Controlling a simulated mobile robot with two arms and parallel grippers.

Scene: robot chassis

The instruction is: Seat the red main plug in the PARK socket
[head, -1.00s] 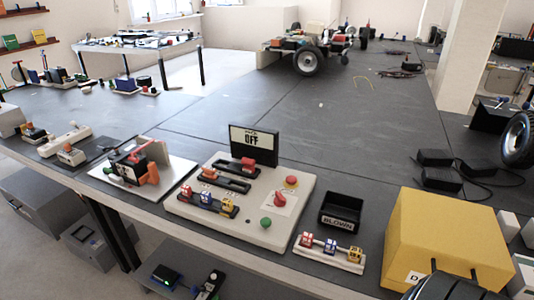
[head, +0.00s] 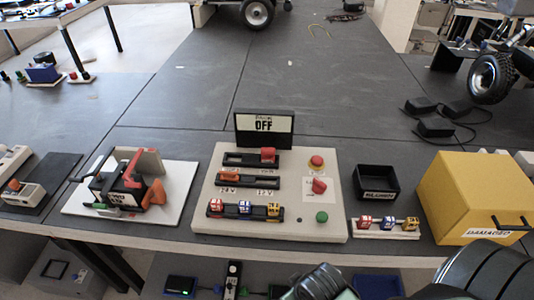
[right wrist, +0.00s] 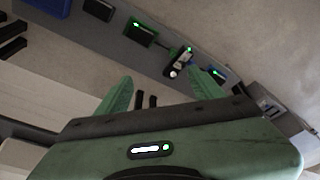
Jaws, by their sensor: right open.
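An orange-red plug-like piece (head: 154,193) stands at the right side of a black unit (head: 122,187) with a red bar on a white plate. I cannot tell if it is the main plug. A red block (head: 268,155) sits at the right end of the upper black slot on the beige panel (head: 215,228), and an orange block (head: 229,174) sits at the left of the slot below. I cannot read a PARK socket label. My right gripper (head: 323,280) is at the bottom edge, in front of the table; its green fingers (right wrist: 160,92) are apart and empty. My left gripper is not in view.
A sign reading OFF (head: 264,128) stands behind the panel. A black bin (head: 376,182), a fuse rack (head: 386,229) and a yellow box (head: 475,195) stand to the right. Small devices lie on a shelf below the table edge. The tabletop behind the panel is mostly clear.

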